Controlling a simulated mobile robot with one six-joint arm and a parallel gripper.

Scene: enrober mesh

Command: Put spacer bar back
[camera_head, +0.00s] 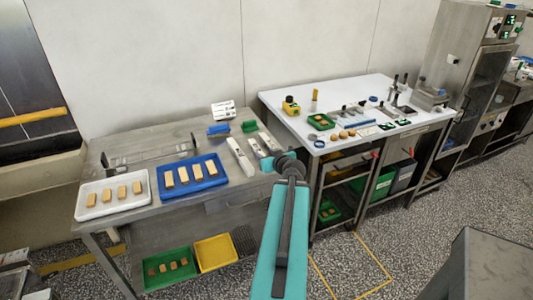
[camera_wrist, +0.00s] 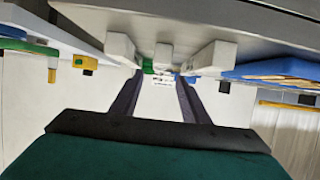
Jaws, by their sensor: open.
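Three pale bars lie side by side at the right end of the left steel table: a left bar (camera_head: 240,158), a middle bar (camera_head: 258,149) and a right bar (camera_head: 269,142). I cannot tell which is the spacer bar. In the wrist view, turned upside down, their near ends show as blocks, with the middle one (camera_wrist: 163,56) roughly between my fingers. My gripper (camera_wrist: 160,82) is open and empty, with two dark fingers pointing toward the bars. In the head view my teal arm hides the fingertips, near the table's front right corner.
A blue tray (camera_head: 223,178) and a white tray (camera_head: 80,209) with tan bars stand left on the table. A wire rack (camera_head: 150,157) is behind them. The white-topped table (camera_head: 365,91) at right holds several small items. Green and yellow bins sit below.

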